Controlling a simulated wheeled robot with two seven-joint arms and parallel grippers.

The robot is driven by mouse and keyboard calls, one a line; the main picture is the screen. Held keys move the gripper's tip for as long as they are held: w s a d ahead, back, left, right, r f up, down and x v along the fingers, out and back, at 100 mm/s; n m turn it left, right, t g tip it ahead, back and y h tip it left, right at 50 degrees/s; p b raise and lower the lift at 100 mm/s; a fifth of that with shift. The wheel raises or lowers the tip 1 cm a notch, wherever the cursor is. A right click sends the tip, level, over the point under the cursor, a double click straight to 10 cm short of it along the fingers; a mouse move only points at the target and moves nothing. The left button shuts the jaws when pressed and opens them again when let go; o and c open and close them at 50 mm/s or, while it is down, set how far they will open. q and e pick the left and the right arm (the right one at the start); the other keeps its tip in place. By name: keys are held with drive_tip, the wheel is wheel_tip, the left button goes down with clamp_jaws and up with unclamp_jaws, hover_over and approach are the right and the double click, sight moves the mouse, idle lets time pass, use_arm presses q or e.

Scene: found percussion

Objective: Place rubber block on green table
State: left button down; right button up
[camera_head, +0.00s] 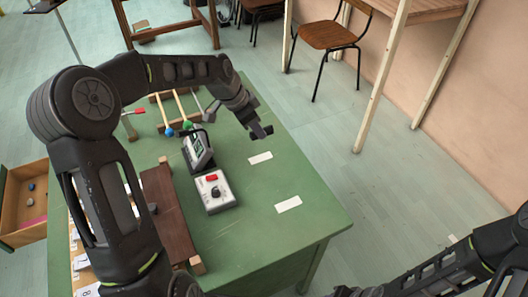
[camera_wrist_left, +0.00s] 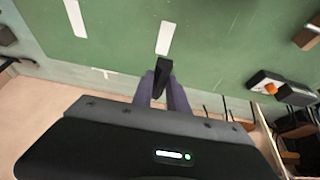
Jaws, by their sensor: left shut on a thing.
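The green table (camera_head: 300,240) fills the middle of the head view, and its top also shows in the left wrist view (camera_wrist_left: 120,50). My left gripper (camera_head: 262,132) is over its right part, near a white strip. In the left wrist view its fingers (camera_wrist_left: 163,90) are shut on a small dark block, the rubber block (camera_wrist_left: 163,65). The block's far end sticks out past the fingertips, near a white strip. The fingers hide its near part. I cannot tell whether it touches the tabletop. Only links of my right arm show at lower right; its gripper is not seen.
Two white strips (camera_head: 288,204) (camera_head: 260,158) lie on bare green tabletop. A grey box with a red part (camera_head: 215,192) and a dark display device (camera_head: 198,150) stand left of them. Rods with coloured balls (camera_head: 187,126) lie behind. A wooden chair (camera_head: 330,36) stands beyond.

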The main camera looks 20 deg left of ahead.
use_arm(q)
drive_tip(key=shift+s, duration=0.15)
hover_over(262, 158)
drive_tip(key=a, duration=0.1)
drive_tip(key=shift+s+f+p, duration=0.2)
drive_tip(key=shift+s+f, duration=0.05)
drive_tip(key=shift+f, duration=1.3)
drive_tip(key=shift+s+f+p, duration=0.2)
drive_tip(key=shift+f, duration=1.35)
wheel_tip(262, 158, down, 3)
drive_tip(key=shift+f+p, duration=0.2)
drive_tip(key=shift+p, duration=0.1)
drive_tip(key=shift+f, duration=0.2)
